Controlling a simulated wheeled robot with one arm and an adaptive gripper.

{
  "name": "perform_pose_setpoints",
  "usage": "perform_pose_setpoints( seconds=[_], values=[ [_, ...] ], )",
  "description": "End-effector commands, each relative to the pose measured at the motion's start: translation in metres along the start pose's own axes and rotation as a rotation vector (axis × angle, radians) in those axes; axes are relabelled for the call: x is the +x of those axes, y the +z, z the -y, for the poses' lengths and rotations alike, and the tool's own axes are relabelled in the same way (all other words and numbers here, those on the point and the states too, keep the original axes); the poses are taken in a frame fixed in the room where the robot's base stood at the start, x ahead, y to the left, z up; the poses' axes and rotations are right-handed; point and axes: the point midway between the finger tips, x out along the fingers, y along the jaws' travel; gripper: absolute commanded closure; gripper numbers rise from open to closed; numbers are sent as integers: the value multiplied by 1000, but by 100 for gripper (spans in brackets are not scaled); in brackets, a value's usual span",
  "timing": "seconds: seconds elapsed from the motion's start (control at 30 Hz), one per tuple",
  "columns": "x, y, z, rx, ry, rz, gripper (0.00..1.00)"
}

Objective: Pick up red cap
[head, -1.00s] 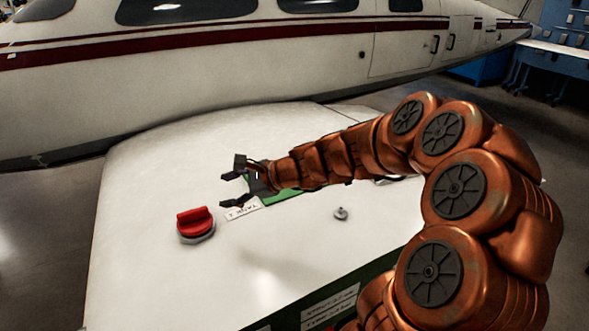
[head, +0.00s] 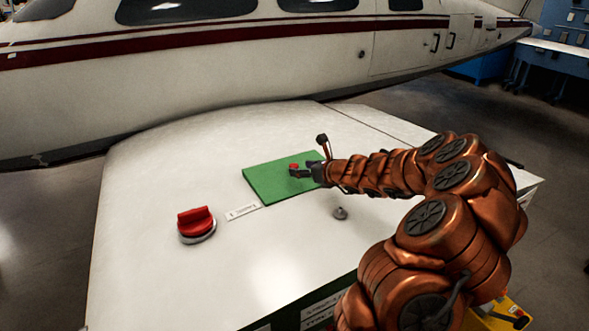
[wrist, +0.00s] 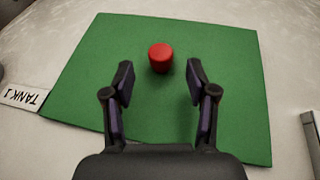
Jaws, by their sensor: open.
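The red cap (wrist: 160,58) is a small red cylinder on the green mat (wrist: 90,60) in the wrist view. It also shows small in the head view (head: 294,167), partly hidden by my gripper. My gripper (wrist: 160,75) is open, with its two dark fingers over the mat. The cap lies between and slightly beyond the fingertips, and I see no finger touching it. In the head view, my gripper (head: 302,171) is low over the right part of the green mat (head: 268,187).
A larger red knob (head: 196,222) on a pale base stands on the white wing (head: 150,180) at left. A white label (head: 243,211) lies by the mat. A small grey fitting (head: 341,213) stands at its front right. The aircraft fuselage (head: 200,80) is behind.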

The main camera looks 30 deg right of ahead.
Motion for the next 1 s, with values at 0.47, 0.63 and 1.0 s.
perform_pose_setpoints(
  seconds=[0.47,0.63,1.0],
  values=[
    [46,0,1,-2,1,-2,43],
    [50,1,1,-2,0,0,43],
    [49,1,1,-2,0,0,64]
  ],
)
